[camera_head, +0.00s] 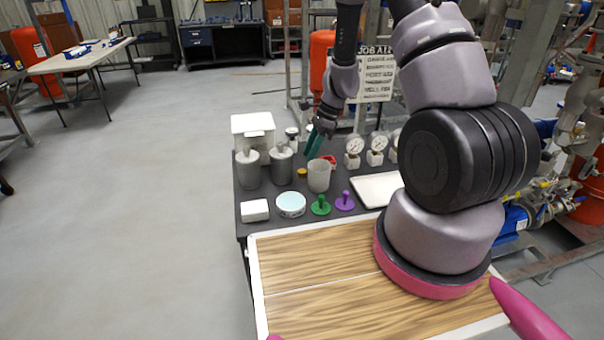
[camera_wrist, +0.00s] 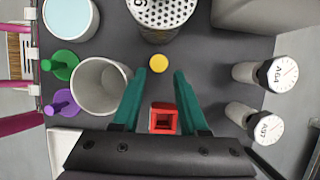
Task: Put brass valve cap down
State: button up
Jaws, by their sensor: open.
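The brass valve cap (camera_head: 302,172) is a small yellow disc on the dark bench top, left of the grey cup. In the wrist view the cap (camera_wrist: 158,63) lies just beyond and between my fingertips, apart from both. My gripper (camera_head: 313,145) has teal fingers and points down over the back of the bench. In the wrist view my gripper (camera_wrist: 160,78) is open with nothing held between its fingers.
A grey cup (camera_head: 319,177) and a red square holder (camera_wrist: 163,118) stand close to the fingers. Grey canisters (camera_head: 280,167), gauges (camera_head: 354,150), a green peg (camera_head: 320,206), a purple peg (camera_head: 345,202) and a white tray (camera_head: 376,189) crowd the bench.

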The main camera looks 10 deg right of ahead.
aim_at(303, 170)
jog(key=x, duration=0.5)
jog(key=shift+s+d+f, duration=0.1)
jog(key=shift+d+f, duration=0.1)
jog(key=shift+f, duration=0.25)
grip_shut()
